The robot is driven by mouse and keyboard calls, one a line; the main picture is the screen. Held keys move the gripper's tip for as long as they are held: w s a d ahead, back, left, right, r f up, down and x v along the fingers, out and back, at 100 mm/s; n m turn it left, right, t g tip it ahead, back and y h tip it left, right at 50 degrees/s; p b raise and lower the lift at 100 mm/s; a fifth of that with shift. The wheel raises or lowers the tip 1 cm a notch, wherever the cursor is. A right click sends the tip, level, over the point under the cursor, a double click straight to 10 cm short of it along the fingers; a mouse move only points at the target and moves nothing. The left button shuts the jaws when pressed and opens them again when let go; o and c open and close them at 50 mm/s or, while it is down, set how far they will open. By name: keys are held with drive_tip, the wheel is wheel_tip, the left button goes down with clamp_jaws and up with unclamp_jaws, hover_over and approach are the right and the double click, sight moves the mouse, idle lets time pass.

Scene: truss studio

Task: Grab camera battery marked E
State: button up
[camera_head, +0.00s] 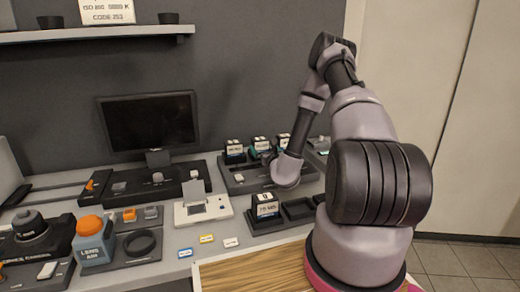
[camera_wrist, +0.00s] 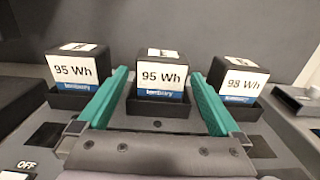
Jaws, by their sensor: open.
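The wrist view shows three dark batteries in a row. The middle battery (camera_wrist: 161,78) reads 95 Wh in front; its top label seems to show an E, seen at a steep angle. The left battery (camera_wrist: 75,68) also reads 95 Wh, and the right battery (camera_wrist: 238,80) reads 98 Wh; their top letters are not readable. My gripper (camera_wrist: 159,88) is open and empty, its teal fingers pointing at the middle battery, one toward each side of it. Contact cannot be told. In the head view my arm partly hides the battery row, including the middle battery (camera_head: 261,145).
Another battery (camera_head: 265,205) stands in a nearer tray, with empty slots beside it. A monitor (camera_head: 150,121), a white device (camera_head: 203,209), an orange-topped lens bottle (camera_head: 93,240) and small label tags (camera_head: 207,239) occupy the bench. A shelf (camera_head: 80,34) runs above.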

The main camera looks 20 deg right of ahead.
sight(258, 139)
drive_tip(key=w, duration=0.8)
drive_tip(key=shift+d+r, duration=0.1)
drive_tip(key=shift+r, duration=0.1)
drive_tip(key=c, duration=1.5)
clamp_jaws()
drive_tip(key=shift+r, duration=0.15)
